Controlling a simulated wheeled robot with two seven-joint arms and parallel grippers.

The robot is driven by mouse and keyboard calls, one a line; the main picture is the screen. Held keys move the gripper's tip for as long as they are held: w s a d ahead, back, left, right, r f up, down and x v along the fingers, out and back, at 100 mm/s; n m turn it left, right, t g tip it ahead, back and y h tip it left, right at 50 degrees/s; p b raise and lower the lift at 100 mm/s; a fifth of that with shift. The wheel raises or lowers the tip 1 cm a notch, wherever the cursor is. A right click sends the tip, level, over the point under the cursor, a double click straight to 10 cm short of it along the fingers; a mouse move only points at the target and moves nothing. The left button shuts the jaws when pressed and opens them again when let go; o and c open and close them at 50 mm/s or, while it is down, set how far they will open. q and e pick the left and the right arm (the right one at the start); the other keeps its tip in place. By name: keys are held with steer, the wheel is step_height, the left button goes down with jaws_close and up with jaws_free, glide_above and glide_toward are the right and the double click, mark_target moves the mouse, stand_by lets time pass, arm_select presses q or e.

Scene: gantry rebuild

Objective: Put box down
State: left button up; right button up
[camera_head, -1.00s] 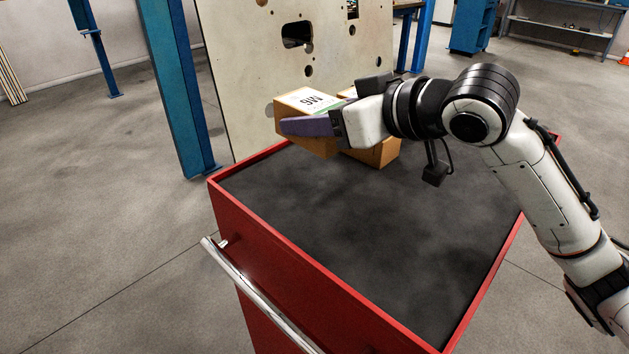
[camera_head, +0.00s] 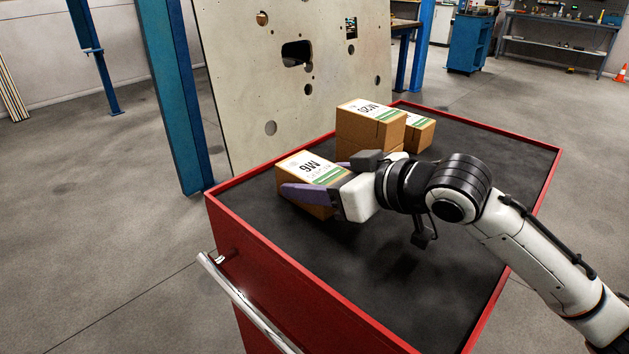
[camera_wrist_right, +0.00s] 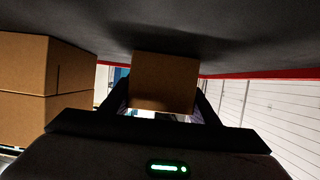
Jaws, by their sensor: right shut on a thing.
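A brown cardboard box with a white label reading M6 (camera_head: 312,166) is held by my right gripper (camera_head: 311,179) over the left part of the red cart's dark top (camera_head: 475,155). The purple fingers are shut on two sides of the box. In the right wrist view the box (camera_wrist_right: 165,82) sits between both fingers, close to the dark surface with a shadow beside it. I cannot tell whether it touches the top. My left gripper is not in view.
A box labelled M20 (camera_head: 368,128) stands stacked on another box behind the held one, with a smaller box (camera_head: 418,132) to its right. A pale perforated panel (camera_head: 300,85) and a blue post (camera_head: 182,100) stand beyond the cart.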

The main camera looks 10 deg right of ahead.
steer(key=o, duration=1.4)
steer(key=shift+f, duration=0.1)
steer(key=shift+s+d+r, duration=0.1)
steer(key=shift+r, duration=0.1)
steer(key=v, duration=1)
steer(key=shift+s+d, duration=0.2)
steer(key=shift+d, duration=0.05)
steer(key=shift+s+d+r, duration=0.15)
steer(key=shift+s+r, duration=0.15)
steer(key=shift+s, duration=0.2)
